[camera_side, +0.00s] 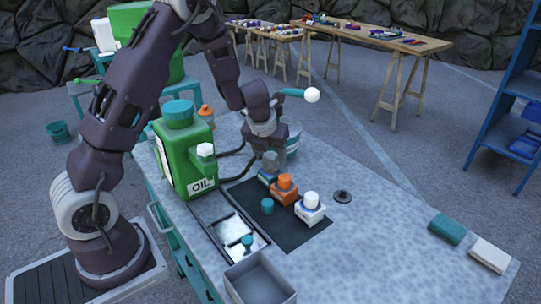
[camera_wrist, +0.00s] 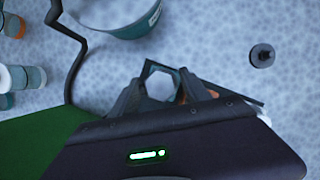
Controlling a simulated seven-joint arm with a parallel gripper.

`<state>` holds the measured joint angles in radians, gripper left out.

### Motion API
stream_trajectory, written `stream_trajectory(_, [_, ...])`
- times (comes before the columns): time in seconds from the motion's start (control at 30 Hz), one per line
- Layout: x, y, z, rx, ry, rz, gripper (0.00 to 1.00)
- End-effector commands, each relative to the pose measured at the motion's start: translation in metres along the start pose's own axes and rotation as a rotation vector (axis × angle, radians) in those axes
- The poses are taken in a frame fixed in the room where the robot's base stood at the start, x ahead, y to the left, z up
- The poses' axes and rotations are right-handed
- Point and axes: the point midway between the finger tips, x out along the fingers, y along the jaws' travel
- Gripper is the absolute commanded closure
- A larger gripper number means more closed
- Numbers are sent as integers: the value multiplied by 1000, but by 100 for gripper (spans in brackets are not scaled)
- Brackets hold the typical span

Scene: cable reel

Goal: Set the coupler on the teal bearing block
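My gripper (camera_side: 270,151) points down over the far end of the dark mat. In the wrist view my gripper (camera_wrist: 160,93) has its two dark fingers on either side of a pale hexagonal piece with a dark rim, which I take as the coupler (camera_wrist: 160,80). In the side view the coupler (camera_side: 270,162) is a grey shape under the fingers, directly above the teal bearing block (camera_side: 267,178). The block is partly hidden behind the orange block. I cannot tell whether coupler and block touch.
An orange block (camera_side: 284,190) and a white block (camera_side: 311,209) stand nearer on the dark mat (camera_side: 290,235), beside a teal cylinder (camera_side: 267,206). A green oil can (camera_side: 182,160) stands close left. A bucket (camera_wrist: 125,20) and black knob (camera_wrist: 262,56) are nearby. The table's right side is mostly clear.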

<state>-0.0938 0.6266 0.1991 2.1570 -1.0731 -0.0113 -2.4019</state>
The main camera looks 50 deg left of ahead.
Motion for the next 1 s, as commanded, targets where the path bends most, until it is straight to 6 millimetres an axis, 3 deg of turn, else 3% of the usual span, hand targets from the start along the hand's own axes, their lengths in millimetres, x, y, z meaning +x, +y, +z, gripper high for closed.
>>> stream_trajectory(0.37, [-2, 0, 0, 2, 0, 2, 38])
stream_trajectory(1.0, [-73, -3, -1, 24, 2, -12, 38])
